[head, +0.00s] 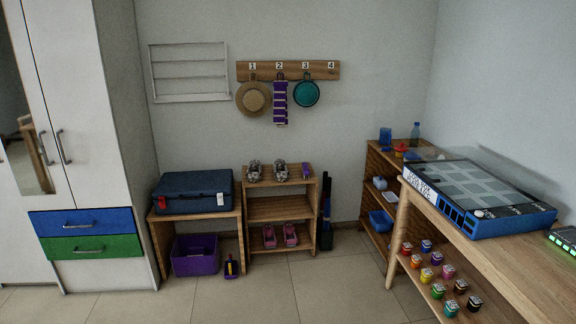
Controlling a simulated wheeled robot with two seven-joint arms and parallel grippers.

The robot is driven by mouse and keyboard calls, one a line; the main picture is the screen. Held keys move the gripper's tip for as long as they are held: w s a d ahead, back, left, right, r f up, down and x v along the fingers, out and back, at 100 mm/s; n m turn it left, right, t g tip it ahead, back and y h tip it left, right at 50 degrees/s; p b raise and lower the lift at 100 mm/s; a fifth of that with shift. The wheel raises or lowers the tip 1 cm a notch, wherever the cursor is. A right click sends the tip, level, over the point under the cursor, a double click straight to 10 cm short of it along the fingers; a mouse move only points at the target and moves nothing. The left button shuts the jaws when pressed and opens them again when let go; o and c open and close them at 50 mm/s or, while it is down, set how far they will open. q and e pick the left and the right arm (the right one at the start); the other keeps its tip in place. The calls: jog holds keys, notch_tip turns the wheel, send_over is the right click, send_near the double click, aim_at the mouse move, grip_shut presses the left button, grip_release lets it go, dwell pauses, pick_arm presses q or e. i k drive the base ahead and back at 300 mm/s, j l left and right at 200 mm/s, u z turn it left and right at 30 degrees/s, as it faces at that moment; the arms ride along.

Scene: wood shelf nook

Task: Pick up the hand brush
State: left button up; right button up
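A small dark purple item with a yellow part, which looks like a hand brush with a dustpan (231,268), stands on the tiled floor. It is just right of a purple bin (195,256) under the low wooden table, and left of the small wooden shelf. It is too small and dark to tell brush from pan for certain. Neither of my grippers is in view.
A dark blue case (194,191) rests on the low table. The small wooden shelf (281,208) holds shoes. A long wooden table (480,255) with a blue-edged device (480,197) and paint pots fills the right. The middle floor is clear.

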aim_at(306, 172)
jog(key=i, duration=0.7)
jog(key=i+u, duration=0.1)
jog(key=i, duration=0.65)
jog(key=i+l, duration=0.15)
jog(key=i, duration=0.55)
jog(key=i+l+u, duration=0.1)
jog(key=i, duration=0.65)
jog(key=i+l+u, duration=0.1)
jog(key=i+u, duration=0.15)
jog(key=i+l+u, duration=0.2)
jog(key=i, duration=0.25)
